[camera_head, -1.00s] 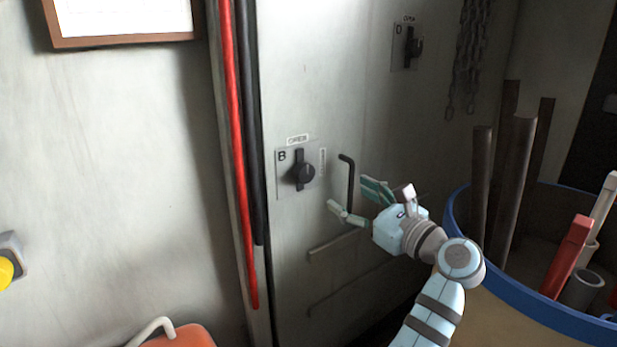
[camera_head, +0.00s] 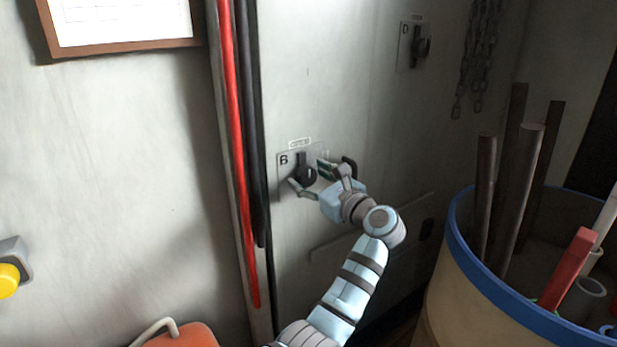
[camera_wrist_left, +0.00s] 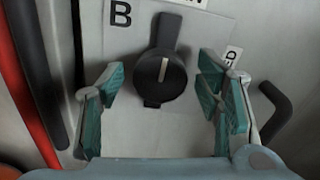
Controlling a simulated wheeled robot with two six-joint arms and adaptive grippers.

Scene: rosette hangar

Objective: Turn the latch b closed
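Latch B (camera_head: 304,170) is a dark round knob with a bar handle on a grey plate marked "B". Its handle points up toward the label above the plate, where "OPEN" reads in the earlier head view. In the left wrist view the latch (camera_wrist_left: 162,72) shows a pale line on its knob, and a label ending in "ED" stands to its right. My left gripper (camera_head: 309,177) is open at the latch, with one finger to each side. In the left wrist view its teal pads (camera_wrist_left: 162,90) stand apart from the knob. My right gripper is not in view.
A dark bent door handle (camera_wrist_left: 274,110) is close to the right finger. Red (camera_head: 233,130) and black pipes run down the left. A blue-rimmed barrel (camera_head: 462,235) with pipes stands at the right. Latch D (camera_head: 418,47) is higher up on the right.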

